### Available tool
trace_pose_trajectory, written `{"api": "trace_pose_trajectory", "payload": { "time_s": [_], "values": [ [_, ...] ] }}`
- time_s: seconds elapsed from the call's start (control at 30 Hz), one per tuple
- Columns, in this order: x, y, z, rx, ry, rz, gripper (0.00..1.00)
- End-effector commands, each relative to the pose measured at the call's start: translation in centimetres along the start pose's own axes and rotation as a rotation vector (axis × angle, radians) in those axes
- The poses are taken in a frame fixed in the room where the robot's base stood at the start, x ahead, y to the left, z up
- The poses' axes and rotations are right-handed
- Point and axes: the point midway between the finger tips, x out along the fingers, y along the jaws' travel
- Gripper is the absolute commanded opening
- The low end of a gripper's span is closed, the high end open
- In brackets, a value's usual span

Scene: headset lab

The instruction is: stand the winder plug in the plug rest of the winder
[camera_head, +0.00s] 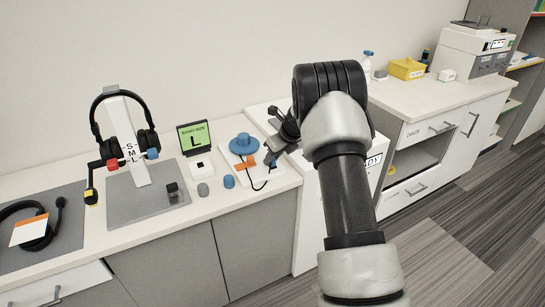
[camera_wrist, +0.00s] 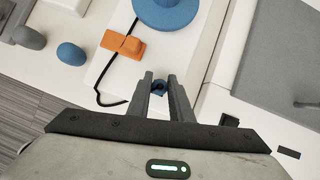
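The winder is a white board (camera_head: 262,189) with a blue spool (camera_head: 243,145), an orange block (camera_wrist: 122,44) and a black cable (camera_wrist: 101,92) on it. The cable curves from the block toward my fingers. My gripper (camera_wrist: 160,77) points down at the edge of the board, its fingers a little apart. A small blue ring-shaped part (camera_wrist: 157,82), perhaps the plug rest, shows between the fingertips with something dark in its middle. I cannot tell whether this dark thing is the plug, or whether my fingers touch it.
A grey knob (camera_head: 203,189) and a blue knob (camera_head: 228,181) stand left of the winder. Left are a green-screen sign (camera_head: 194,137) and a headset stand (camera_head: 127,145). A counter with a yellow bin (camera_head: 406,69) stands to the right.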

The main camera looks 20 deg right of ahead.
Motion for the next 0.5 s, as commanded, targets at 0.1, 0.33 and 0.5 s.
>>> {"api": "trace_pose_trajectory", "payload": {
  "time_s": [0.1,0.33,0.5],
  "values": [
    [-0.04,-0.01,0.03,0.0,0.0,0.0,0.4],
    [-0.04,-0.01,0.03,0.001,0.0,0.0,0.4],
    [-0.88,-0.06,0.13,0.0,-0.001,-0.001,0.4]
  ]
}}
